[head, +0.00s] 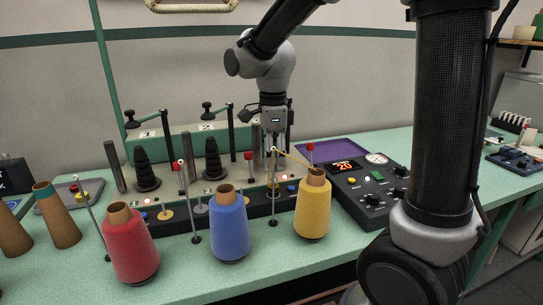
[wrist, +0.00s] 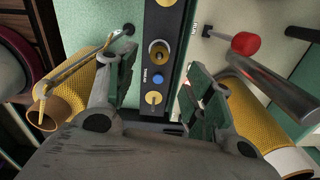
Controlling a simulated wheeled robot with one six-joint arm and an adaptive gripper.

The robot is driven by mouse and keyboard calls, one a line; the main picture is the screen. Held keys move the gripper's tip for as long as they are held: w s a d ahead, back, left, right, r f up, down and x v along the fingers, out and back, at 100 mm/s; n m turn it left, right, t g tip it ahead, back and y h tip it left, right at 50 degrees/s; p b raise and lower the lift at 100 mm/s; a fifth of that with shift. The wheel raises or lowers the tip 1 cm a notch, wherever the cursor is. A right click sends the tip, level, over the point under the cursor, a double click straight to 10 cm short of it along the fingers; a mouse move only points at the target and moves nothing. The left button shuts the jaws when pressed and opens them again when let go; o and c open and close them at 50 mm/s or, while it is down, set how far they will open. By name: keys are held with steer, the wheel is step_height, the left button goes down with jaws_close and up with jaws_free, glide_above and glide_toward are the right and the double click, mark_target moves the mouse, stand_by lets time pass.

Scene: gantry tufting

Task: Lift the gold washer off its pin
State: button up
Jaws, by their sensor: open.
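A gold ring-shaped washer (wrist: 151,53) sits around a pin on the black rail (wrist: 174,28), between my fingers in the wrist view. In the head view the washer (head: 272,192) is a small brassy shape low under my gripper, partly hidden by a thin post. My gripper (head: 273,152) points down above the right part of the rail. In the wrist view my gripper (wrist: 160,72) is open, one finger on each side of the rail, with nothing held. I cannot tell the exact height gap between fingertips and washer.
A yellow yarn cone (head: 313,210) and thin metal posts stand close to my gripper; a red-capped post (wrist: 245,44) is near the right finger. Blue (head: 229,230) and red (head: 130,245) cones stand left. A control box (head: 370,190) and purple tray (head: 335,150) lie right.

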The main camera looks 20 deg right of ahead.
step_height(320, 180, down, 8)
steer(key=shift+a, duration=0.15)
stand_by(0.3)
steer(key=c, duration=1.1)
step_height(320, 180, up, 7)
steer(key=shift+r, duration=0.2)
stand_by(0.5)
